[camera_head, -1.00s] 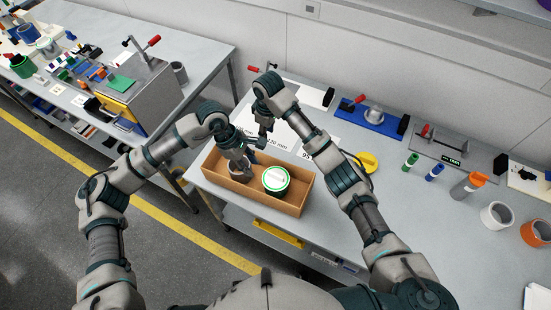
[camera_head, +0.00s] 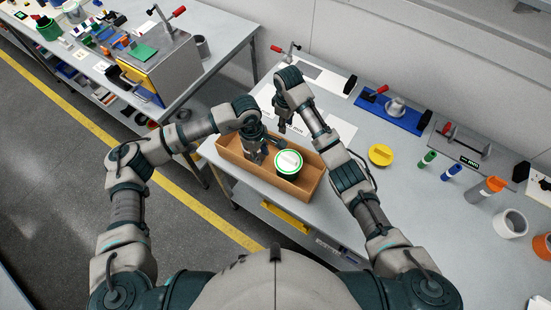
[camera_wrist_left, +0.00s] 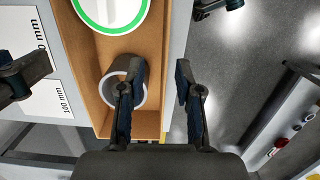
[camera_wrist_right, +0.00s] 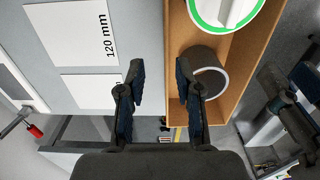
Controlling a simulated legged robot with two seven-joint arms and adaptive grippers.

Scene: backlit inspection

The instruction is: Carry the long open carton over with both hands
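The long open brown carton (camera_head: 258,179) lies on the table near its front edge; it also shows in both wrist views (camera_wrist_left: 156,55) (camera_wrist_right: 243,62). Inside are a round tub with a white and green lid (camera_head: 288,162) and a grey cylinder with a pale rim (camera_wrist_left: 110,88) (camera_wrist_right: 212,76). My left gripper (camera_head: 260,158) is open above the carton, its fingers (camera_wrist_left: 160,78) on either side of one long wall's line. My right gripper (camera_head: 283,129) is open at the opposite long side, its fingers (camera_wrist_right: 160,76) likewise around that wall's line. Contact with the walls cannot be told.
White printed sheets (camera_wrist_right: 76,33) lie beside the carton. A second bench with a metal box (camera_head: 160,68) is at upper left, across a floor gap.

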